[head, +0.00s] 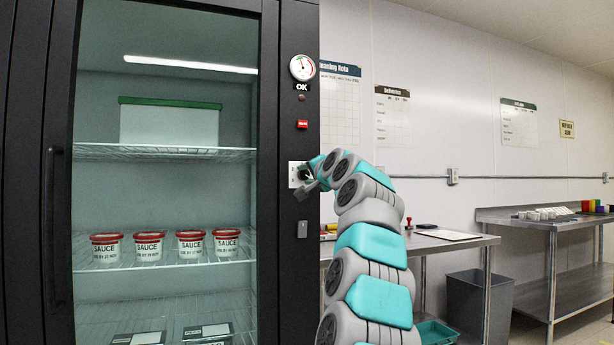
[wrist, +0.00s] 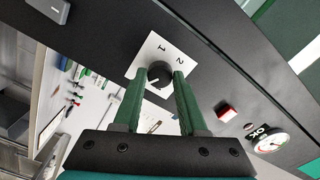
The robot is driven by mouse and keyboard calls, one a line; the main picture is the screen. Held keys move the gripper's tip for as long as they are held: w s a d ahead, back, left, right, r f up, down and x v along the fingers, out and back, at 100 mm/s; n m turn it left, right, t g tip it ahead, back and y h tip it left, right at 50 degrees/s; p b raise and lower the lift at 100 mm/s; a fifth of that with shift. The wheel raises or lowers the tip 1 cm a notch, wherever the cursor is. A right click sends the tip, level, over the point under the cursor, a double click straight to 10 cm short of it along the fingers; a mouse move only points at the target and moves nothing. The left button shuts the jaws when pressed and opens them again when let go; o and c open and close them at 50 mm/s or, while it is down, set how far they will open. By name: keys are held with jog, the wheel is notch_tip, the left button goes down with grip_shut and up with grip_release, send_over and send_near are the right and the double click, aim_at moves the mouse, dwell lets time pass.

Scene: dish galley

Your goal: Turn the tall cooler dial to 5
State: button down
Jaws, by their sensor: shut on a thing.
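The tall cooler (head: 300,270) is a black cabinet with a glass door at the left of the head view. Its dial (wrist: 159,72) is a round black knob on a white plate (head: 292,175) on the cooler's right-hand frame. In the wrist view the numbers 1 and 2 show on the plate (wrist: 151,53); other numbers are hidden by the knob and fingers. My gripper (wrist: 160,79) has its green fingers on both sides of the knob and is shut on it. In the head view my gripper (head: 309,178) partly covers the dial. The setting cannot be read clearly.
Above the dial are a round gauge (head: 302,68), an OK label and a red button (head: 302,124). A grey switch (head: 302,229) sits below. Sauce tubs (head: 148,249) stand behind the glass. A steel table (head: 452,242) and a grey bin (head: 478,302) are to the right.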

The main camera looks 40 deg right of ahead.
jog(key=shift+c, duration=2.3)
grip_release()
jog(key=shift+s, duration=0.15)
jog(key=shift+b+v, duration=0.45)
jog(key=shift+v, duration=0.45)
jog(key=shift+b+v, duration=0.6)
jog(key=shift+v, duration=2.3)
jog(key=shift+a+f, duration=0.1)
